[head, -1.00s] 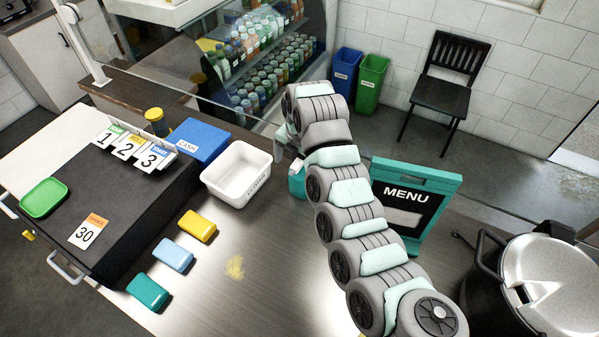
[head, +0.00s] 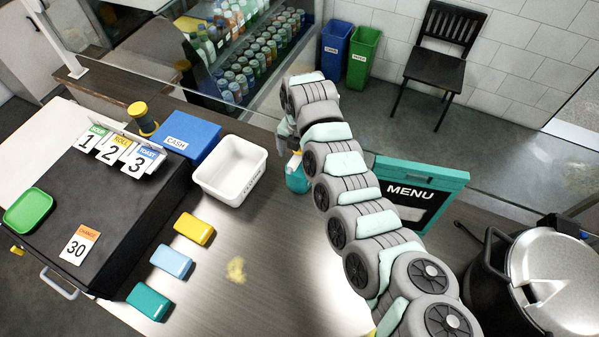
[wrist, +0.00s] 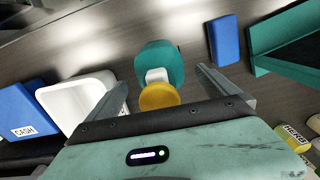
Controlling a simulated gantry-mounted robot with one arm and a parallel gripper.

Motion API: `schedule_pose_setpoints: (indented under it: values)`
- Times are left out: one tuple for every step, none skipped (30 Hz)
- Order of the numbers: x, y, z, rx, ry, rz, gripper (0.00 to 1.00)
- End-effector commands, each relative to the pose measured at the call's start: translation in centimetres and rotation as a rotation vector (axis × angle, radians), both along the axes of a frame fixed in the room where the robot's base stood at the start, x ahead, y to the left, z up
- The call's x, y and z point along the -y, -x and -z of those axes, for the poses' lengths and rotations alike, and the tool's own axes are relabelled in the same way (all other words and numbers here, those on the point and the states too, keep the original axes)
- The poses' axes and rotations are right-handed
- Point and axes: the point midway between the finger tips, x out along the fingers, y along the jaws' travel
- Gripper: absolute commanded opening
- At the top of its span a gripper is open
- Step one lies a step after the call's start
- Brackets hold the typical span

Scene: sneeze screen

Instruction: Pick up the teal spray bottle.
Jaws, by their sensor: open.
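The teal spray bottle (head: 297,180) stands on the counter just right of the white tub in the head view, partly hidden by my arm. In the wrist view the teal bottle (wrist: 160,58) shows its white neck and yellow top in the gap between my fingers. My gripper (wrist: 163,78) is open and empty, with one finger on each side of the bottle and space between them and it. In the head view the gripper is mostly hidden behind my arm.
The white tub (head: 205,178) is close on the left. The teal MENU board (head: 444,180) is on the right. A blue object (wrist: 224,42) lies near the bottle. A clear screen stands behind; a large pot (head: 545,270) is at right. The front counter has a yellow stain.

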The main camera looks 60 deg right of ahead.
Motion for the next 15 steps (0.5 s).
schedule_pose_setpoints:
  values:
    - [-0.2, 0.2, 0.7, -0.006, -0.006, -0.001, 0.98]
    - [-0.2, 0.1, 1.3, -0.005, -0.004, -0.001, 0.98]
    - [-0.1, 0.1, 1.8, -0.004, -0.002, -0.001, 0.98]
    - [0.0, 0.1, 2.2, -0.004, -0.001, 0.0, 0.98]
    - [0.0, 0.1, 2.4, -0.003, -0.001, 0.0, 0.98]
    - [0.0, 0.1, 2.7, -0.003, -0.001, 0.0, 0.98]
    - [0.0, 0.1, 2.7, -0.002, 0.0, 0.0, 0.98]
    - [0.0, 0.1, 2.8, -0.002, 0.0, 0.0, 0.98]
    - [0.0, 0.0, 2.8, -0.001, 0.001, 0.0, 0.98]
    - [0.0, 0.0, 2.8, -0.001, 0.001, 0.0, 0.98]
    - [0.0, 0.0, 2.8, -0.001, 0.001, 0.0, 0.98]
    - [0.0, 0.0, 2.8, -0.001, 0.001, 0.0, 0.97]
    - [0.0, 0.0, 2.8, -0.001, 0.0, 0.0, 0.95]
    - [0.0, 0.0, 2.8, -0.001, 0.001, 0.0, 0.92]
    - [0.0, 0.0, 2.8, -0.001, 0.001, 0.0, 0.89]
